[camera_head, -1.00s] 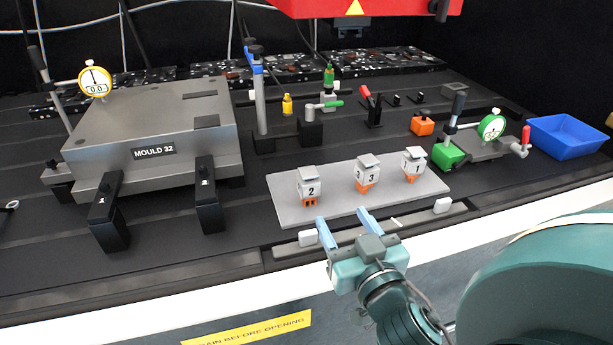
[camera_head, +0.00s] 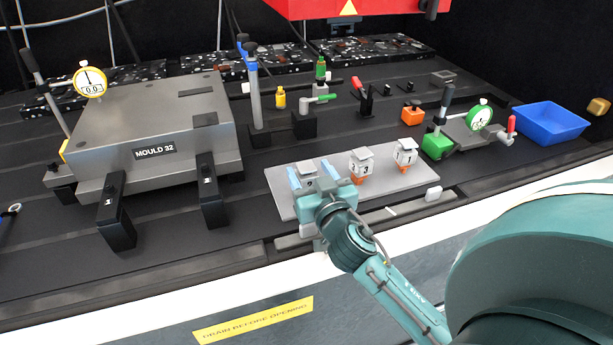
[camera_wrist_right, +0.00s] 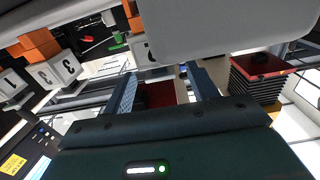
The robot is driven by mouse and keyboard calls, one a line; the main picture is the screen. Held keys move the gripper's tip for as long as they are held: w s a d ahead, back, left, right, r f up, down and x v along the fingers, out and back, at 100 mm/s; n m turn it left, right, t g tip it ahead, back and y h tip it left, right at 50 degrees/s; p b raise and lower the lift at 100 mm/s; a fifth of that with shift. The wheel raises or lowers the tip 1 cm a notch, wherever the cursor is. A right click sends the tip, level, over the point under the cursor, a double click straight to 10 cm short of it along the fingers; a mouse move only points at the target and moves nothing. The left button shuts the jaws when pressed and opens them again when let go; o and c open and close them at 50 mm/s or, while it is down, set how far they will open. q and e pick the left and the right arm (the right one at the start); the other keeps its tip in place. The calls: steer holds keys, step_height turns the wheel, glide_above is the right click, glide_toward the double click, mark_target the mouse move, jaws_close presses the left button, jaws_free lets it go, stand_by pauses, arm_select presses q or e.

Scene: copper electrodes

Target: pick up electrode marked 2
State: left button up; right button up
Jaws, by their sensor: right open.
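Electrode 2 (camera_head: 309,183), a white block with a grey cap, stands at the left end of the light grey plate (camera_head: 400,188). My right gripper (camera_head: 311,172) is open, its blue fingers on either side of the block in the head view. The palm hides the lower part of the block, and contact cannot be told. In the wrist view the fingers (camera_wrist_right: 165,92) are apart, and a large pale block (camera_wrist_right: 220,30) fills the top; I cannot tell surely what it is. My left gripper is not in view.
Electrode 3 (camera_head: 361,163) and electrode 1 (camera_head: 405,153) stand to the right on the same plate. Mould 32 (camera_head: 150,130) with black clamps is at the left. A green-based vise with a dial (camera_head: 462,138) and a blue bin (camera_head: 551,122) are at the right.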

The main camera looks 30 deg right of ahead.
steer(key=shift+w, duration=0.1)
jaws_close()
stand_by(0.6)
steer(key=shift+r, duration=0.2)
